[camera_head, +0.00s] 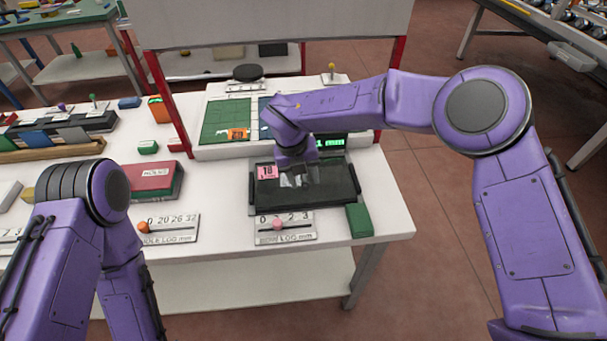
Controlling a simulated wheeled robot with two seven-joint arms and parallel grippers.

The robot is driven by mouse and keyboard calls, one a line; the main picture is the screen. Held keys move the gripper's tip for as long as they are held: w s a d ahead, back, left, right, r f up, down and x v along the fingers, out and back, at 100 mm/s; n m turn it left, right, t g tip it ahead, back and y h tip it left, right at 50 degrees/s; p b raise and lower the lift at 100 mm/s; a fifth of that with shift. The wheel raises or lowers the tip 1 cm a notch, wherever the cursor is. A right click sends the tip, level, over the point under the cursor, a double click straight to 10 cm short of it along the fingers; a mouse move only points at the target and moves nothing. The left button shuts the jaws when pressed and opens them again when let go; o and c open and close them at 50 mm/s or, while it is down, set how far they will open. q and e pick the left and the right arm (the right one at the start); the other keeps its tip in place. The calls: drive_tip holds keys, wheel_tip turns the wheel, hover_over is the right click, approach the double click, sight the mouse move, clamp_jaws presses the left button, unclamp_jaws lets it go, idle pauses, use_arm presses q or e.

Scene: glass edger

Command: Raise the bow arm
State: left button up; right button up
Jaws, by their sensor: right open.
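No part is clearly recognisable as the bow arm. A white scale plate (286,236), apparently lettered "BOW LOG mm", lies at the table's front with a pink knob (277,224) on it. My right gripper (297,181) points down over a black tray (330,194) just behind that plate. It is open; small pale shapes show at its fingertips, and I cannot tell whether they are fingers or glass. A pink tag marked 18 (267,172) is at the tray's left. My left arm reaches down at the left; its gripper is out of view.
A white console with a green pad (216,119) and a green-lit display (330,142) stands behind the tray. A red box (153,181) and an orange-knobbed scale (170,230) are left. A green block (359,220) sits front right.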

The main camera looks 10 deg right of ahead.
clamp_jaws()
drive_tip(key=shift+r, duration=0.1)
drive_tip(key=shift+w+r+p, duration=0.2)
drive_tip(key=shift+r+p, duration=0.15)
drive_tip(key=shift+r, duration=0.3)
drive_tip(key=shift+w+a+r+p, duration=0.1)
drive_tip(key=shift+w+r+p, duration=0.25)
drive_tip(key=shift+r, duration=0.15)
drive_tip(key=shift+w+r+p, duration=0.3)
drive_tip(key=shift+r+p, duration=0.05)
drive_tip(key=shift+r, duration=0.4)
drive_tip(key=shift+w+r+p, duration=0.25)
drive_tip(key=shift+r+p, duration=0.05)
drive_tip(key=shift+r, duration=0.45)
drive_tip(key=shift+w+r+p, duration=0.4)
drive_tip(key=shift+w+r, duration=0.25)
drive_tip(key=shift+r, duration=0.15)
